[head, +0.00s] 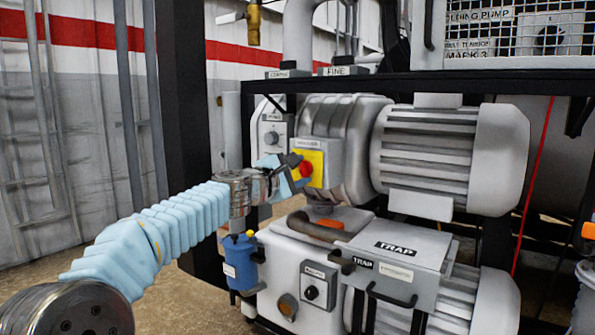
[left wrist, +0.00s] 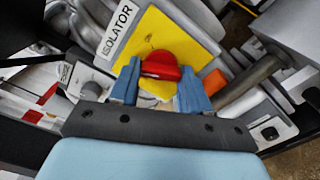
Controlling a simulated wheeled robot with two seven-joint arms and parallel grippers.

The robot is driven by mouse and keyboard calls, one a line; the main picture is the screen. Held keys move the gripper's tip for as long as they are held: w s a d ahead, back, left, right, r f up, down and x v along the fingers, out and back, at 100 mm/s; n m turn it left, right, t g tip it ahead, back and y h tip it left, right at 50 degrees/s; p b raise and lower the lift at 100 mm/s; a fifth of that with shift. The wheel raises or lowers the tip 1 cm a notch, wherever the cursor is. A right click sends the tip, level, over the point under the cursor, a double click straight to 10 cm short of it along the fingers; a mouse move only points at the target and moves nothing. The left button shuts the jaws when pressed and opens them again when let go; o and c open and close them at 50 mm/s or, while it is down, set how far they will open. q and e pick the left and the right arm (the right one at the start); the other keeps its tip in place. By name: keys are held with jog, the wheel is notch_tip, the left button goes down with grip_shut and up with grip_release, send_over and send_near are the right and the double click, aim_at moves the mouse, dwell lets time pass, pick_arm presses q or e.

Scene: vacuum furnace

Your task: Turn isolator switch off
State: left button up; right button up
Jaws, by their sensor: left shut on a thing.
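The isolator switch is a red knob (head: 305,169) on a yellow plate (head: 316,160), fixed to a grey box on the side of the pump motor. In the left wrist view the red knob (left wrist: 160,66) sits in front of the yellow plate (left wrist: 158,38), beside a white label reading ISOLATOR (left wrist: 117,28). My left gripper (head: 292,172) reaches in from the left. In the left wrist view its blue fingers (left wrist: 160,85) stand on either side of the knob, shut on it. The fingers hide part of the knob and plate. My right gripper is not in view.
A grey ribbed motor (head: 430,150) sits right of the switch inside a black frame (head: 400,85). Below are a box labelled TRAP (head: 405,262) and a blue canister (head: 240,262). Another knob (head: 271,138) is on a panel behind the gripper. Open floor lies at the left.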

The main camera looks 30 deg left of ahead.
pick_arm(q)
jog(key=shift+f+n, duration=0.1)
jog(key=shift+n, duration=0.4)
jog(key=o, duration=1.1)
jog(key=shift+c, duration=0.2)
jog(key=s+a+b, duration=0.1)
jog(key=s, duration=1.2)
jog(key=shift+s+b, duration=0.35)
jog(key=shift+s, duration=0.05)
